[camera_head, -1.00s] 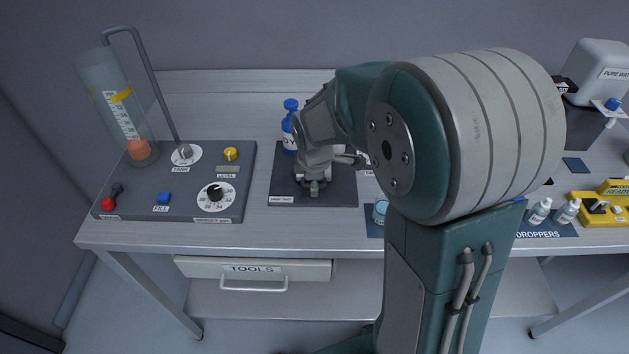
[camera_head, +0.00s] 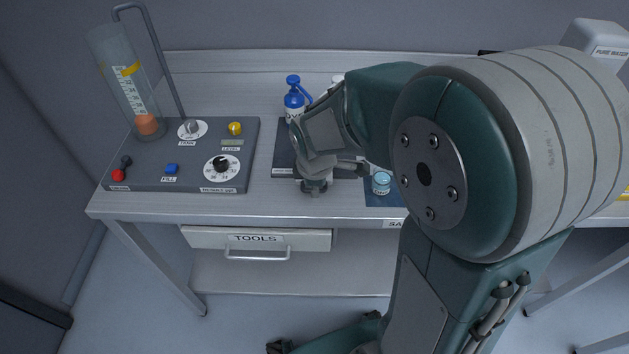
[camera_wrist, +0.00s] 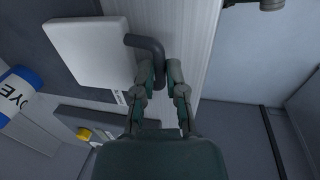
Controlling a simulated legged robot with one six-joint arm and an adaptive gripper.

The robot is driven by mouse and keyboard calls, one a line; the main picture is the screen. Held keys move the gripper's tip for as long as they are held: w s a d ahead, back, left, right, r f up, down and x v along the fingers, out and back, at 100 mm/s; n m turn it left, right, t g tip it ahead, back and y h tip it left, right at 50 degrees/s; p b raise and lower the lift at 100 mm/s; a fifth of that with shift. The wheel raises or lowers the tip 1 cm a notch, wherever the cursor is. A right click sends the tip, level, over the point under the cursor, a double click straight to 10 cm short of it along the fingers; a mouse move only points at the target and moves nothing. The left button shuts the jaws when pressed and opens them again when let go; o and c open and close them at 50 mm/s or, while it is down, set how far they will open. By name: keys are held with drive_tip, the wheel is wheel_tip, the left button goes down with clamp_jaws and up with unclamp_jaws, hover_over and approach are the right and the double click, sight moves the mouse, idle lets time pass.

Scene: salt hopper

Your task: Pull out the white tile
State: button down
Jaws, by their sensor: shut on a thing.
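The white tile (camera_wrist: 90,52) is a flat, square plate in the wrist view, with a dark bent handle (camera_wrist: 150,46) at its right edge. My gripper (camera_wrist: 159,72) is shut on this handle, with one finger on each side. In the head view my gripper (camera_head: 316,188) is near the table's front edge, just in front of the dark mat (camera_head: 286,160). The tile lies over the mat in the wrist view; whether it touches it I cannot tell. My gripper and arm mostly hide the tile in the head view.
A blue-and-white dye bottle (camera_head: 294,100) stands behind the mat. The control panel (camera_head: 190,178) with knobs and a tube is at left. A small light-blue jar (camera_head: 381,183) stands close to the right of my gripper. The tools drawer (camera_head: 256,241) is below.

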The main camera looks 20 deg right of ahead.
drive_tip(key=c, duration=0.7)
unclamp_jaws()
drive_tip(key=shift+w, duration=0.1)
drive_tip(key=shift+r, duration=0.1)
wheel_tip(320, 180, up, 12)
drive_tip(key=s, duration=0.2)
drive_tip(key=shift+a+f, duration=0.25)
drive_tip(key=shift+a, duration=0.1)
drive_tip(key=shift+s, duration=0.1)
drive_tip(key=s+d+r+m+t, duration=0.1)
drive_tip(key=s+r+m, duration=0.1)
drive_tip(key=s+m, duration=0.5)
drive_tip(key=s+r+m+t, duration=0.1)
drive_tip(key=s+m+t, duration=0.1)
drive_tip(key=s+m, duration=0.4)
drive_tip(key=shift+s+d+r+m+t+y, duration=0.3)
drive_tip(key=shift+s+d+r+m, duration=0.1)
drive_tip(key=shift+m, duration=0.3)
